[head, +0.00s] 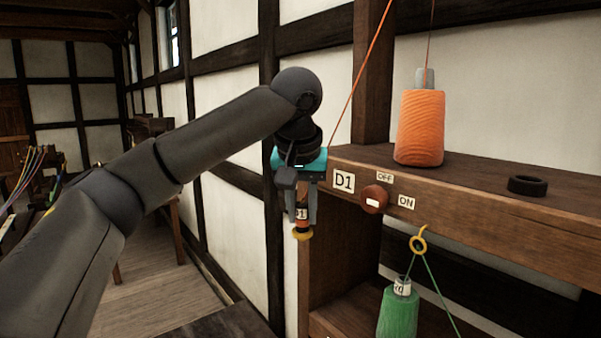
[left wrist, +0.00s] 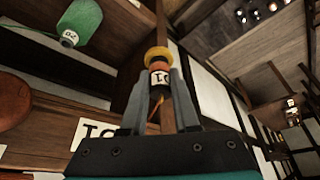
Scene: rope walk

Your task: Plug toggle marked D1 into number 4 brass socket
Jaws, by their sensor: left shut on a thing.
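My left gripper (head: 302,208) is shut on the toggle marked D1 (head: 301,214), at the left end of the wooden shelf. The toggle hangs below the gripper, roughly upright, with a white label and a yellow, brass-like end pointing down. In the left wrist view the toggle (left wrist: 158,76) sits between the two grey fingers, its label upside down. An orange cord shows between the fingers. No socket marked 4 can be made out in either view. My right gripper is not in view.
The shelf (head: 480,190) carries an orange spool (head: 420,128), a black ring (head: 527,186), a D1 plate (head: 343,181) and a red-brown knob (head: 374,199) between OFF and ON. Colored cords (head: 30,170) show far left.

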